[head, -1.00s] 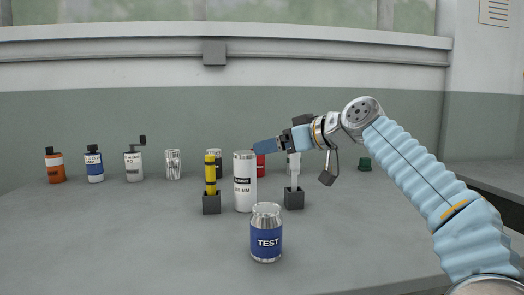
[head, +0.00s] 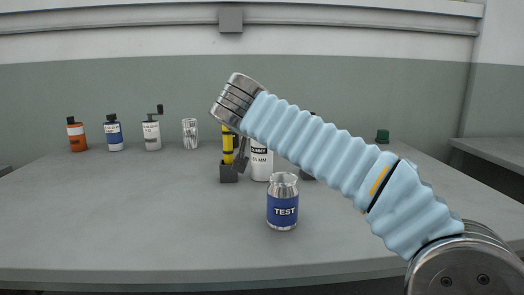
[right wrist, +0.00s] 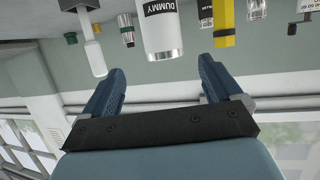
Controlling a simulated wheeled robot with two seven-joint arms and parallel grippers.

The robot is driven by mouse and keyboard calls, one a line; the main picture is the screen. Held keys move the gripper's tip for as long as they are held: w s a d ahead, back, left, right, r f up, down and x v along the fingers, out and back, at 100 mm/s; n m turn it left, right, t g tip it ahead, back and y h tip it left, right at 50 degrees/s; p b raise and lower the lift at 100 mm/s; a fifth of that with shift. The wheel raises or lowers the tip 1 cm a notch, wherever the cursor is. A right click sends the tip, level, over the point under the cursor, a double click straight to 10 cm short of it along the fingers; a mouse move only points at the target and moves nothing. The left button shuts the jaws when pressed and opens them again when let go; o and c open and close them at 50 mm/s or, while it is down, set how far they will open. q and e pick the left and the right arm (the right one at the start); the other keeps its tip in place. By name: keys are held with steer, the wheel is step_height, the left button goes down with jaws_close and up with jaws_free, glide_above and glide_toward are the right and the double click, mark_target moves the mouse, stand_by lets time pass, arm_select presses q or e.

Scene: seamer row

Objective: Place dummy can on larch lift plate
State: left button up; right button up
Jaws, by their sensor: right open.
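The dummy can (head: 261,160) is a white cylinder with a metal rim, standing upright on the grey table. My right arm partly covers it in the head view. In the right wrist view, which is upside down, the dummy can (right wrist: 161,32) shows its black DUMMY label. My right gripper (right wrist: 162,67) is open and empty, its two blue fingers pointing toward the can. The can lies beyond the fingertips, roughly in line with the gap. In the head view my arm hides the fingers. My left gripper is not in view. I cannot make out a larch lift plate.
A yellow tool in a dark block (head: 229,172) stands just left of the dummy can. The left front table is clear.

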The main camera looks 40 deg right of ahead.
glide_above(262, 151)
step_height(262, 151, down, 2)
steer(key=p+x, duration=0.2)
steer(key=x, duration=0.3)
steer(key=shift+w+a+f, duration=0.1)
steer(key=shift+a, duration=0.05)
steer(key=c, duration=1.4)
steer(key=shift+c, duration=1.3)
